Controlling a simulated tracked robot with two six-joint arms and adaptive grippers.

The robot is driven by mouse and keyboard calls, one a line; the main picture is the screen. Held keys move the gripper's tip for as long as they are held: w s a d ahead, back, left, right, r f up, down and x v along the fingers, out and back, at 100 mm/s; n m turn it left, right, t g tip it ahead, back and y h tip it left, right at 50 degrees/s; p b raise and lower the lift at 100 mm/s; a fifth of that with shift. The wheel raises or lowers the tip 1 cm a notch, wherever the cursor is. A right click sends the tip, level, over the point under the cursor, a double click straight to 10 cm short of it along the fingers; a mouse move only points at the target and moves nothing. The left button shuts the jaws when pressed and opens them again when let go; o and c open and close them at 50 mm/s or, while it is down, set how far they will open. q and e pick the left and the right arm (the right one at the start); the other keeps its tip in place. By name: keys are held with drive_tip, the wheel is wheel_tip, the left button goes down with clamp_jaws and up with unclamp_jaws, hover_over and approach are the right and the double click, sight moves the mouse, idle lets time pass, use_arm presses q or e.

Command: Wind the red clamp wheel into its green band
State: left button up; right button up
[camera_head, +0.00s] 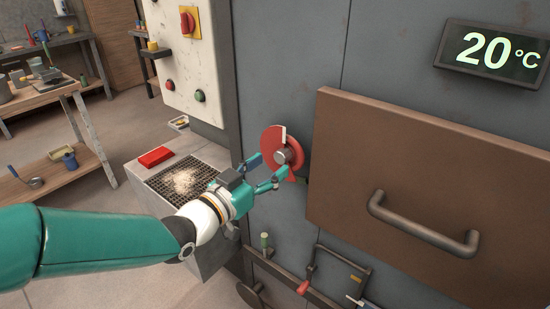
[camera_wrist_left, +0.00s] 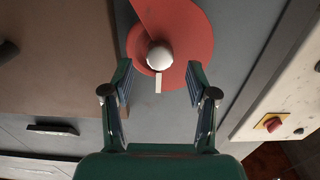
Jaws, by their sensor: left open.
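The red wheel (camera_head: 272,142) is a round red disc on the grey front wall, left of the brown door. It has a pale grey hub (camera_wrist_left: 159,57) and a short white mark (camera_head: 283,134). I see no green band on or around it in either view. My left gripper (camera_head: 268,170) is open in front of the wheel, its fingers pointing at it. In the left wrist view the red disc (camera_wrist_left: 192,28) fills the top middle, and the fingers (camera_wrist_left: 160,72) stand on either side below the hub, with nothing between them gripped. My right gripper is out of view.
The brown door (camera_head: 430,165) has a dark bar handle (camera_head: 420,228). A display (camera_head: 492,50) reads 20 °C. Pipes with a red lever (camera_head: 303,287) run below the wheel. A grated ledge (camera_head: 150,187) with a red block (camera_head: 155,157) lies to the left, under a button panel (camera_head: 185,60).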

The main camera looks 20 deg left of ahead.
sight(282, 151)
use_arm(q)
drive_tip(key=shift+x, duration=1.4)
clamp_jaws()
